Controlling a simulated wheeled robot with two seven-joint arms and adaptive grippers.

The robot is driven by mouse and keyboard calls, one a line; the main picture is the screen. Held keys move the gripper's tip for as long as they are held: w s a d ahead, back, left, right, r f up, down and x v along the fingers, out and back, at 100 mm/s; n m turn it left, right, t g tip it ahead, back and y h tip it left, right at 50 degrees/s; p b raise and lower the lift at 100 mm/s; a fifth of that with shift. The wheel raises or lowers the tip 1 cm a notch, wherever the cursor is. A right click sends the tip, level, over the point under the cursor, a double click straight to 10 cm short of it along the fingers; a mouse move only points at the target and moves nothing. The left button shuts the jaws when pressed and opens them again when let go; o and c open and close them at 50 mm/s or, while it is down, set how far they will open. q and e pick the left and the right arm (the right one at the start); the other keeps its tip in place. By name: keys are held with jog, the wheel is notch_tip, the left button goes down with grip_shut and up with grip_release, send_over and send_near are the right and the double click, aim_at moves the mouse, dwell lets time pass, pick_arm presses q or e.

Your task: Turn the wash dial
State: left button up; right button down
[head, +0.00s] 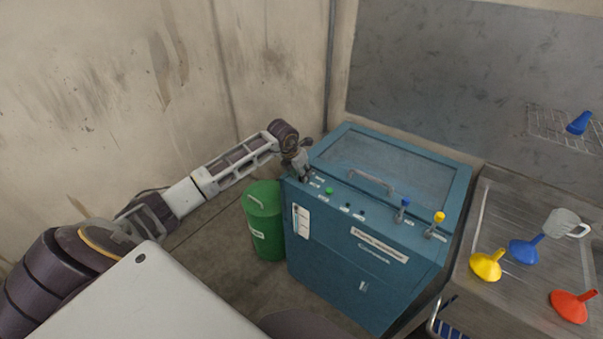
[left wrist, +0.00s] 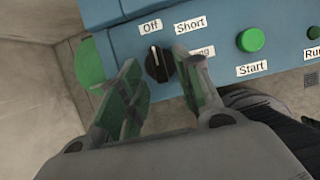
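The wash dial (left wrist: 158,64) is a black knob with a white mark on the blue front panel of the washer (head: 330,255). In the left wrist view its mark points up toward the Off label (left wrist: 150,27). The Short label (left wrist: 191,24) is to the right, and a label below it is partly covered by a finger. My left gripper (left wrist: 157,72) is open, one finger on each side of the dial in the picture; I cannot tell whether they touch it. In the head view my left gripper (head: 306,177) is at the panel's left end and hides the dial. My right gripper is not in view.
A green Start button (left wrist: 251,40) is right of the dial. A lid handle (head: 371,181), a blue valve (head: 404,205) and a yellow valve (head: 438,219) are nearby. A green drum (head: 264,220) stands left of the washer. A steel counter (head: 480,225) holds funnels and a mug.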

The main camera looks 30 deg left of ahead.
pick_arm(q)
jog(key=shift+x, duration=0.75)
jog(key=shift+c, duration=0.4)
grip_shut()
